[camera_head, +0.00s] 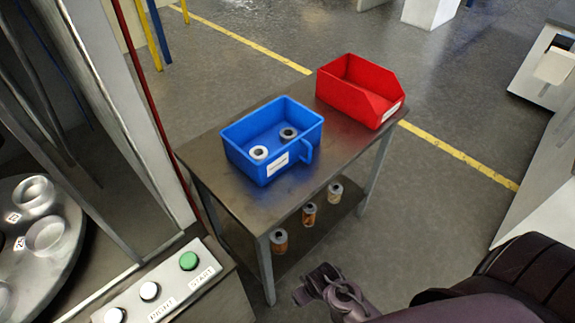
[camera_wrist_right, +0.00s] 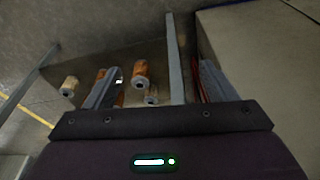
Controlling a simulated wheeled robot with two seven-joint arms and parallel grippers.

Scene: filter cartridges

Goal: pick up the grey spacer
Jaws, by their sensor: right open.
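Two short ring-shaped pieces sit inside the blue bin (camera_head: 233,156) on the table. One is a darker grey ring (camera_head: 288,134) toward the back right of the bin; the other is a pale, whitish ring (camera_head: 259,153) nearer the front left. The darker one looks like the grey spacer. My right gripper (camera_head: 318,284) is open and empty, in front of the table and below and right of the bin, apart from both rings. In the right wrist view its two fingers (camera_wrist_right: 155,82) stand wide apart, and no ring shows there. My left gripper is not in view.
A red bin (camera_head: 345,93) stands behind on the metal table (camera_head: 225,193). A button panel (camera_head: 165,290) and a round plate (camera_head: 65,270) are at left.

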